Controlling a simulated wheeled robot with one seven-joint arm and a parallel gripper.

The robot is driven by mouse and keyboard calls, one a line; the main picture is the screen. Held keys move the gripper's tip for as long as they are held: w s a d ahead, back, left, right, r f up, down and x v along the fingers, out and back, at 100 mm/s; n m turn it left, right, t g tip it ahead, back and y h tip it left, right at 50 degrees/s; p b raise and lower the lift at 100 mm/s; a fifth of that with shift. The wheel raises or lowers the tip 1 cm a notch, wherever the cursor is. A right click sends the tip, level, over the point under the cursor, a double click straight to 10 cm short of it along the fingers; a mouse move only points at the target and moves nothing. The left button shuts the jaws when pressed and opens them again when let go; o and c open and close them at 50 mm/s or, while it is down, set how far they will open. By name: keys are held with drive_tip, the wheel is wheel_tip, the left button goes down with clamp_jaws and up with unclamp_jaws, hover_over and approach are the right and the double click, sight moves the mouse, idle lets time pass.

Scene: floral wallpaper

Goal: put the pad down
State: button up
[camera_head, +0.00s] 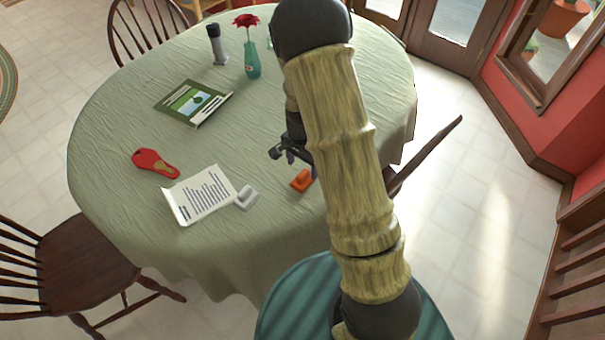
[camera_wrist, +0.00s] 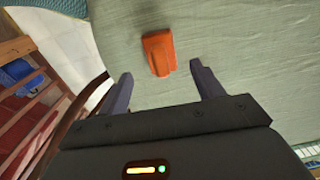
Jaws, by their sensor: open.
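A small orange block with a raised part (camera_head: 301,181), which looks like the pad, lies on the green tablecloth near the table's right front edge. It also shows in the wrist view (camera_wrist: 159,50), just past the fingertips and roughly in line with the gap between them. My gripper (camera_head: 282,153) is open and empty above the table, close to the block. In the wrist view my gripper (camera_wrist: 161,74) has its two fingers well apart, with nothing between them. I cannot tell the exact height of the fingertips above the cloth.
A sheet of paper (camera_head: 203,196) and a white-grey block (camera_head: 246,197) lie left of the orange block. A red paddle-shaped thing (camera_head: 155,163), a green book (camera_head: 194,103), a dark-topped cylinder (camera_head: 217,44) and a flower vase (camera_head: 252,62) are farther off. Chairs surround the table.

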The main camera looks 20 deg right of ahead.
sight(303, 175)
wheel_tip(303, 175, up, 5)
drive_tip(key=shift+d+r, duration=0.1)
idle(0.6)
drive_tip(key=s+r+n+t, duration=0.2)
drive_tip(key=s+r+n, duration=0.8)
drive_tip(key=s, duration=0.4)
drive_tip(key=shift+s+r+n+t, duration=0.2)
drive_tip(key=shift+r+n+t, duration=0.1)
drive_tip(key=shift+r+n, duration=0.15)
